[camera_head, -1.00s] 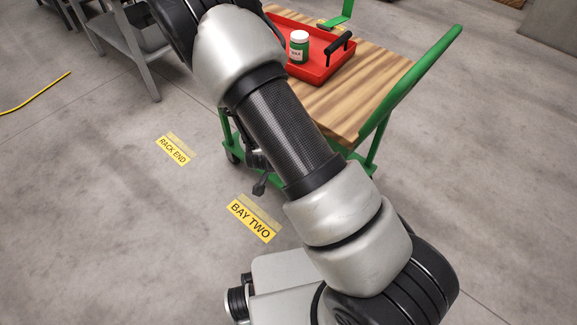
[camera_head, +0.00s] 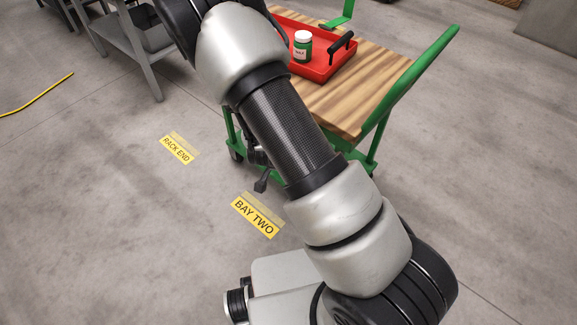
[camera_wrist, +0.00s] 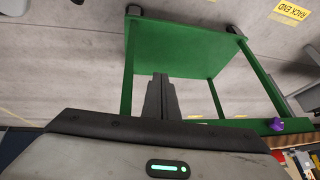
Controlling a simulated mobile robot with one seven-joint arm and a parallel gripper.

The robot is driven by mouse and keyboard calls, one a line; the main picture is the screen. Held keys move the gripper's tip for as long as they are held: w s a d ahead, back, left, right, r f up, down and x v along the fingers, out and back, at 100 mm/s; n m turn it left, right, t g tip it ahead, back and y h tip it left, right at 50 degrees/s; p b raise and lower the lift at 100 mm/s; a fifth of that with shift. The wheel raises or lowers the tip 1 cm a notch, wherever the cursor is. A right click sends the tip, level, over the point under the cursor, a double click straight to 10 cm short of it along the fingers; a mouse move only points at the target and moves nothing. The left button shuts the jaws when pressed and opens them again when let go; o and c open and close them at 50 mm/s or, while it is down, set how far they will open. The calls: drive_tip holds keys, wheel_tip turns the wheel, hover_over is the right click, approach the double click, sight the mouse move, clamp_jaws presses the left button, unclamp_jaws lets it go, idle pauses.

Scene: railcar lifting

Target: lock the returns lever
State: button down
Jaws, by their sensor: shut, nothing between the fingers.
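My gripper (camera_wrist: 160,82) is shut and empty in the wrist view, its dark fingers over the lower edge of a green frame. The frame has a flat green panel (camera_wrist: 172,48). A purple knob (camera_wrist: 277,124) sits on the green bar to the right of my fingers, apart from them. No label shows which of these is the returns lever.
The wood-topped cart (camera_head: 336,104) carries a red tray (camera_head: 318,69) with a green, white-capped jar (camera_head: 302,47). Yellow floor labels read RACK END (camera_head: 176,150) and BAY TWO (camera_head: 254,217). The left floor is mostly clear.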

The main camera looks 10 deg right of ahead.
drive_tip(key=s+a+r+p, duration=0.3)
drive_tip(key=s+a+r, duration=0.2)
drive_tip(key=s+a, duration=0.1)
drive_tip(key=shift+s+r, duration=0.25)
drive_tip(key=shift+r, duration=0.1)
drive_tip(key=a+r+n+y, duration=0.2)
drive_tip(key=a+r+y, duration=0.1)
drive_tip(key=r, duration=0.7)
drive_tip(key=a+r+n+y, duration=0.2)
drive_tip(key=a+r+y, duration=0.1)
drive_tip(key=r, duration=0.6)
drive_tip(key=s+d+r+n+h, duration=0.1)
drive_tip(key=s+d+r+n, duration=0.2)
drive_tip(key=s+d+r, duration=0.5)
drive_tip(key=s+d+r+n+h, duration=0.2)
drive_tip(key=s+d+r+n, duration=0.15)
drive_tip(key=s+r, duration=0.5)
wheel_tip(320, 180, up, 17)
drive_tip(key=w+p, duration=0.2)
drive_tip(key=p, duration=1.4)
drive_tip(key=shift+d+r+t+y, duration=0.15)
drive_tip(key=shift+d+t+y, duration=0.15)
drive_tip(key=shift+d, duration=0.05)
